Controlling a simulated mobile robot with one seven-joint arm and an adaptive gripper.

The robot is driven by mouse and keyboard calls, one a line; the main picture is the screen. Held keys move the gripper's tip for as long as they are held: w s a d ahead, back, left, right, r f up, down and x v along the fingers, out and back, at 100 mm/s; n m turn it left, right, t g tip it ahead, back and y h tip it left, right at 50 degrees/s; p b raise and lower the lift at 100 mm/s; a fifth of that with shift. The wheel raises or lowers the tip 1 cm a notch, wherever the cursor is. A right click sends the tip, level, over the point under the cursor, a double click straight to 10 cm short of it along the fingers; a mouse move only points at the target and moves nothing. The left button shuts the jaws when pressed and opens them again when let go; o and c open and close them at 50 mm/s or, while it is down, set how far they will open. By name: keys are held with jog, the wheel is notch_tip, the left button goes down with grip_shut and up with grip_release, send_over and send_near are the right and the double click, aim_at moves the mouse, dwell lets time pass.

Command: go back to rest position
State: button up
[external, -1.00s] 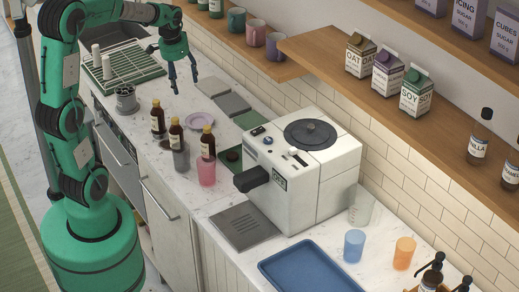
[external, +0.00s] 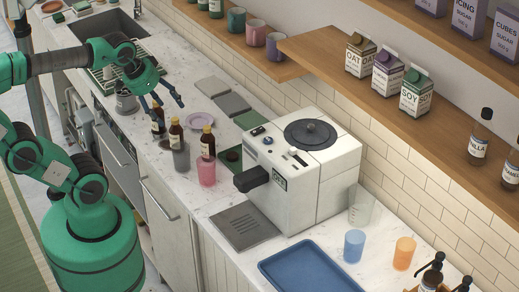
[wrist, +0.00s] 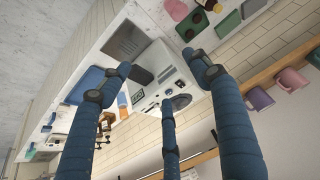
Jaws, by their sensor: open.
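My gripper (external: 165,103) is open and empty in the external view. It hangs above the counter, close to the dark bottles with yellow caps. In the wrist view its blue fingers (wrist: 160,85) are spread apart with nothing between them. My green arm is bent, with the elbow out to the left and the forearm reaching right over the counter.
Dark bottles (external: 176,136), a pink cup (external: 206,172) and a lilac plate (external: 199,120) stand below and right of my gripper. The white coffee machine (external: 335,165) is farther right, also in the wrist view (wrist: 148,88). A wooden shelf (external: 430,75) holds cartons. A blue tray (external: 268,268) lies in front.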

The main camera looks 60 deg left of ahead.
jog(key=shift+s+d+f, duration=0.1)
jog(key=shift+s+d, duration=0.35)
jog(key=shift+s, duration=0.25)
notch_tip(320, 180, down, 7)
jog(key=b, duration=0.6)
jog(key=shift+r+b, duration=0.2)
jog(key=shift+b, duration=0.1)
